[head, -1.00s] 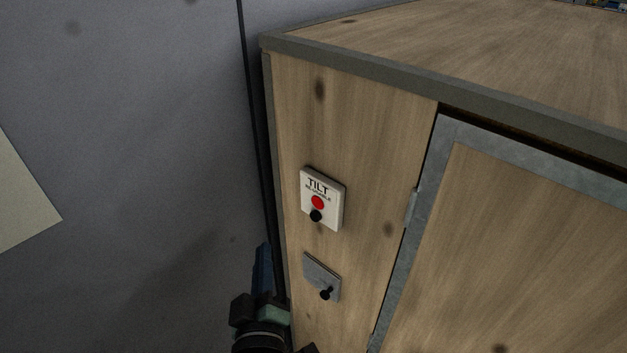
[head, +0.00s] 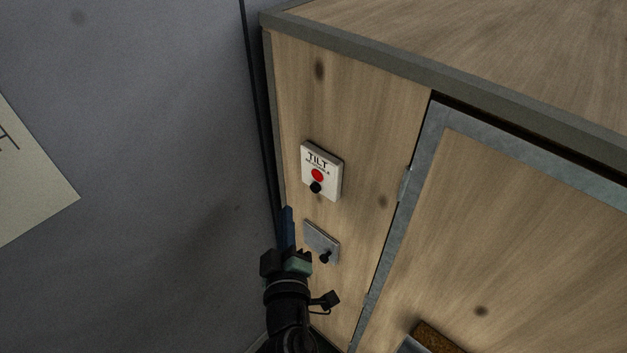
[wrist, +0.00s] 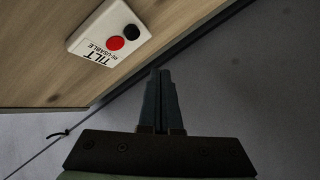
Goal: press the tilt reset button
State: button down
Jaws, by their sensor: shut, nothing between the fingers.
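A white plate marked TILT (head: 322,163) is fixed to the wooden side panel in the head view. It carries a red round part (head: 317,175) and a black round part (head: 316,187) just below it. In the wrist view the plate (wrist: 88,47) is at the upper left, turned over, with the red part (wrist: 115,43) and black part (wrist: 131,31) clear. My gripper (head: 287,210) is shut and empty. It is below and left of the plate, apart from it. In the wrist view its fingertips (wrist: 160,72) point up, to the right of the plate.
A grey plate with a black knob (head: 322,242) sits below the TILT plate, close to my gripper. A metal-framed door (head: 420,150) is to the right. A grey wall (head: 150,120) with a pale sheet (head: 35,170) stands at the left.

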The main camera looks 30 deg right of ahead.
aim_at(315, 188)
jog(key=shift+w+d+p, duration=0.25)
jog(key=shift+d+p, duration=0.05)
jog(key=shift+d, duration=0.45)
jog(key=shift+w+d+p, duration=0.3)
jog(key=shift+d+p, duration=0.05)
jog(key=shift+d, duration=0.35)
jog(key=shift+w+d+p, duration=0.25)
jog(key=shift+d+p, duration=0.05)
jog(key=shift+d, duration=0.45)
jog(key=shift+d, duration=0.1)
jog(key=shift+w+d, duration=0.15)
jog(key=shift+d, duration=0.15)
dwell(0.3)
jog(key=shift+w+d+p, duration=0.15)
jog(key=shift+d+p, duration=0.35)
dwell(0.9)
jog(key=shift+s+a+b, duration=0.35)
jog(key=shift+a+b, duration=0.3)
jog(key=shift+a, duration=0.2)
